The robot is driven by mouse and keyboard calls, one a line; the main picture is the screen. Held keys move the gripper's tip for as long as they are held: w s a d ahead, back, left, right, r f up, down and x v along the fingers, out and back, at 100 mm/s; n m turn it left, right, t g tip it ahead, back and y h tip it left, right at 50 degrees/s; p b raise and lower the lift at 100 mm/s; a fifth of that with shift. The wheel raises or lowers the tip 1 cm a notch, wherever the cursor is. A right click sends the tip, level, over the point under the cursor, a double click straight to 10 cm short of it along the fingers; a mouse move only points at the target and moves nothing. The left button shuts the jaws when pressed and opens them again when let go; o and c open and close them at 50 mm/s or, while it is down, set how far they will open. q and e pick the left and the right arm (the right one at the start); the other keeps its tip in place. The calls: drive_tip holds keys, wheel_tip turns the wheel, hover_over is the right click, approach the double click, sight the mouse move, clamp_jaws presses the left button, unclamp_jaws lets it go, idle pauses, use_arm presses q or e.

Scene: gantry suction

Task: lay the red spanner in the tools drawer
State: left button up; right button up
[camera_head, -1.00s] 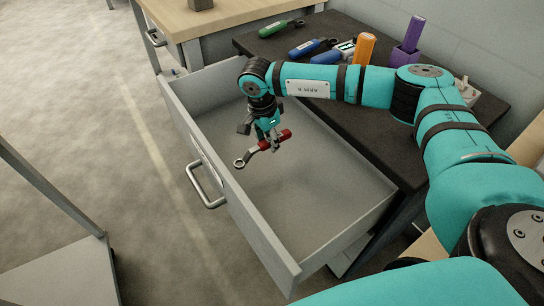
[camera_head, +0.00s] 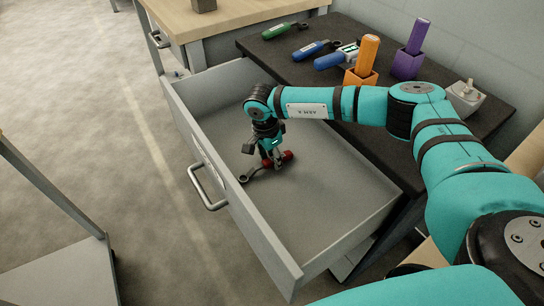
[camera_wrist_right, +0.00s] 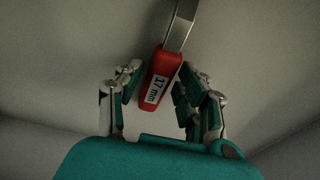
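The red spanner (camera_head: 287,157), with a red handle and a grey ring end, is low inside the open grey tools drawer (camera_head: 233,207), seemingly lying on its floor. Its ring end points left towards the drawer front. My right gripper (camera_head: 272,162) is down in the drawer over the handle. In the right wrist view, the handle (camera_wrist_right: 161,80), labelled "17 mm", lies between the two fingers (camera_wrist_right: 158,88) at a slant. Narrow gaps show beside it, so the fingers look open around it. My left gripper is not in view.
The dark worktop (camera_head: 455,140) beside the drawer carries a green-handled tool (camera_head: 278,31), blue-handled tools (camera_head: 309,49), an orange block in a holder (camera_head: 368,53), a purple one (camera_head: 417,36) and a grey switch box (camera_head: 465,96). The drawer floor around the spanner is clear.

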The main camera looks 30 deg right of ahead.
sight(267, 161)
drive_tip(key=shift+o, duration=0.6)
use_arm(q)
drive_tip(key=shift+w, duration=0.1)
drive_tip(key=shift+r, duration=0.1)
use_arm(e)
drive_tip(key=shift+r, duration=0.15)
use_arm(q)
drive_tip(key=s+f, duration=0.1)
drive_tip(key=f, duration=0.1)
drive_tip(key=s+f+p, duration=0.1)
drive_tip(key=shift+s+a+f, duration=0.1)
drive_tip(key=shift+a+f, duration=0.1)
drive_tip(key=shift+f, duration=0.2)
use_arm(e)
wheel_tip(267, 161, up, 12)
drive_tip(key=a, duration=0.1)
drive_tip(key=shift+s+a, duration=0.15)
drive_tip(key=shift+a, duration=0.2)
